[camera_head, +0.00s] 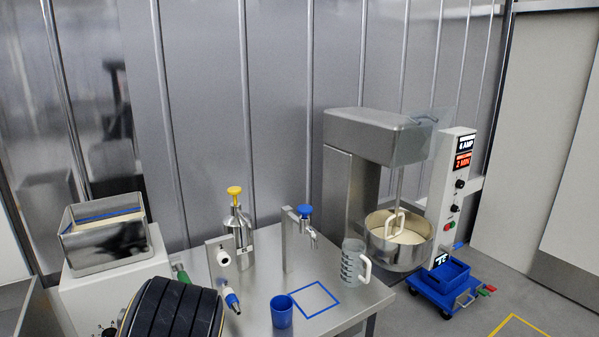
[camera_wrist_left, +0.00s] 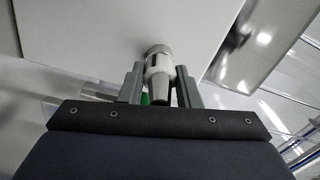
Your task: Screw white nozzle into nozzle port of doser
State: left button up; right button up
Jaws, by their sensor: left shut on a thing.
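In the left wrist view, my left gripper (camera_wrist_left: 159,92) is shut on the white nozzle (camera_wrist_left: 160,84), one finger on each side. The nozzle's wide end meets a round metal port (camera_wrist_left: 157,50) on the pale face of the doser (camera_wrist_left: 105,28). I cannot tell how deep the nozzle sits in the port. In the head view the doser (camera_head: 83,285) is a white box with a steel hopper (camera_head: 107,244) on top. The dark body of my left gripper is in front of it, and the fingers and nozzle are hidden there. My right gripper is not in view.
Right of the doser, a steel table (camera_head: 255,285) holds a nozzle with a blue collar (camera_head: 230,298), a blue cup (camera_head: 282,312), a yellow-topped canister (camera_head: 237,222), a tap (camera_head: 304,222) and a jug (camera_head: 353,264). A mixer (camera_head: 365,130) stands behind it.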

pick_arm(q)
jog(key=shift+r+m, duration=0.1)
jog(key=shift+m, duration=0.6)
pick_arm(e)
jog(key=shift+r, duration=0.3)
pick_arm(q)
jog(key=shift+m+p, duration=0.4)
jog(key=shift+m, duration=0.3)
jog(key=shift+r+m+p, duration=0.1)
jog(key=shift+m+p, duration=0.35)
jog(key=shift+m, duration=0.55)
jog(key=shift+d+m, duration=0.1)
jog(key=shift+m, duration=1.1)
jog(key=shift+m+p, duration=0.3)
jog(key=shift+m, duration=0.9)
jog(key=m, duration=0.3)
jog(key=shift+f+m, duration=0.2)
jog(key=shift+m, duration=0.1)
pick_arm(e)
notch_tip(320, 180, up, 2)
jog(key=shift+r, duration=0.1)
